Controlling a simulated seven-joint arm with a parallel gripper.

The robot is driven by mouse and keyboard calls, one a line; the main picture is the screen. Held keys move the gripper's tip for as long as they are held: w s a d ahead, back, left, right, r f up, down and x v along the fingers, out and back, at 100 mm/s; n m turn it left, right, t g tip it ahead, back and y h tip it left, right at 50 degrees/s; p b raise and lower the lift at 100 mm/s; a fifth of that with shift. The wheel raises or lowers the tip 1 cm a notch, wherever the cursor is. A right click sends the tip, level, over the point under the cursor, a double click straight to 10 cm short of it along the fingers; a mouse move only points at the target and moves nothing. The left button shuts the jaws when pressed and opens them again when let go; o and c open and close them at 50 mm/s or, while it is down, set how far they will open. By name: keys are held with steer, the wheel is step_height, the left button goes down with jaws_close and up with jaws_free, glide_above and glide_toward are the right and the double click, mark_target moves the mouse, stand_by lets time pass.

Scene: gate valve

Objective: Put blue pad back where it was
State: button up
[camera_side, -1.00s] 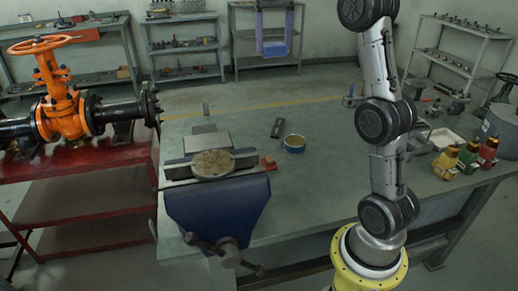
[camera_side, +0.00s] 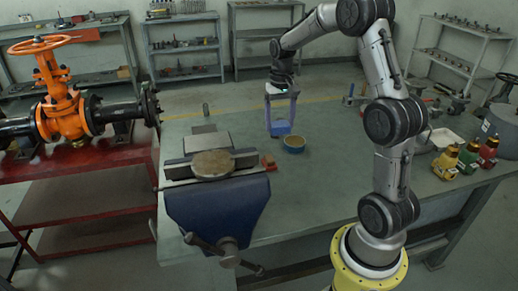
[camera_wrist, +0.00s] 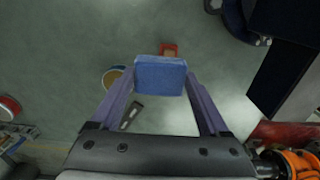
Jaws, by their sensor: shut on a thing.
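The blue pad (camera_side: 281,128) is held between the two long purple fingers of my gripper (camera_side: 282,124), low over the green bench behind the round yellow-and-blue dish. In the wrist view, the pad (camera_wrist: 160,76) spans the gap between the fingertips, with one broad face showing. My gripper (camera_wrist: 161,84) is shut on it. I cannot tell whether the pad touches the bench.
The dish (camera_side: 294,144) and a small red block (camera_side: 268,162) are close by. A blue vise (camera_side: 217,205) carries a round disc (camera_side: 213,164). A flat dark tool (camera_wrist: 131,115) lies near my fingers. Bottles (camera_side: 468,157) stand at right.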

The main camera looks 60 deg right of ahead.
steer(key=shift+w+d+f, duration=0.1)
steer(key=shift+w+f, duration=0.1)
steer(key=shift+f, duration=0.95)
steer(key=w+d+f, duration=0.2)
steer(key=w+f, duration=0.1)
steer(key=w+d+f, duration=0.3)
steer(key=w, duration=0.1)
steer(key=w+d+f, duration=0.2)
steer(key=w+f, duration=0.1)
steer(key=w, duration=0.1)
steer(key=shift+d+f, duration=0.2)
steer(key=shift+f, duration=0.05)
steer(key=shift+w+d+f, duration=0.1)
steer(key=shift+w+f, duration=0.1)
steer(key=shift+f, duration=1.5)
steer(key=shift+f, duration=0.15)
steer(key=o, duration=1.1)
steer(key=shift+c, duration=0.2)
